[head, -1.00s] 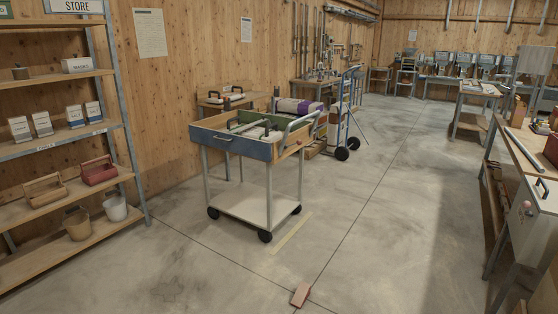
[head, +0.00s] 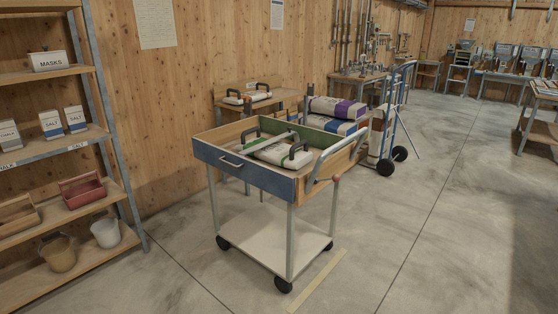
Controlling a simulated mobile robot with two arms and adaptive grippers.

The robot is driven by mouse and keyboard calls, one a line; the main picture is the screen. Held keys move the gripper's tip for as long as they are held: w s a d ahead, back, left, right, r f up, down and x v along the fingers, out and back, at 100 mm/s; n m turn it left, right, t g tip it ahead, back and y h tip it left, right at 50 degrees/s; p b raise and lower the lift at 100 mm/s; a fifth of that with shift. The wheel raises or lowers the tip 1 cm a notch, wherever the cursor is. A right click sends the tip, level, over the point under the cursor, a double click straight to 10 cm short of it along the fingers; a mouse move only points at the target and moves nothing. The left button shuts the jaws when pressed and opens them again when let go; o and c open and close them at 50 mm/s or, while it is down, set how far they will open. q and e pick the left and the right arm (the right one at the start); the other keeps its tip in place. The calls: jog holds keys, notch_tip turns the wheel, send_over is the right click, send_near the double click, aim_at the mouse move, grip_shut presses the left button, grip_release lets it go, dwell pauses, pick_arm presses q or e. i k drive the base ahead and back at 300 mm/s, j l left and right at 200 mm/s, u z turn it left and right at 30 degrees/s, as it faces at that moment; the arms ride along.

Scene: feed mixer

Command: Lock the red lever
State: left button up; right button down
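A small red knob (head: 336,181) shows at the right side of a wheeled cart (head: 244,178), near the lower end of the cart's grey push handle (head: 335,158). It may be the tip of the red lever. The rest of the lever is too small to make out, and I cannot tell its position. Neither of my grippers is in view.
A store shelf (head: 70,148) with boxes and buckets stands at the left. A blue hand truck (head: 391,125) stands behind the cart near stacked sacks (head: 337,108). The concrete floor (head: 430,220) is clear in front and to the right.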

aim_at(336, 178)
jog(key=i+l+u, duration=0.95)
jog(key=l, duration=0.3)
jog(key=i, duration=0.1)
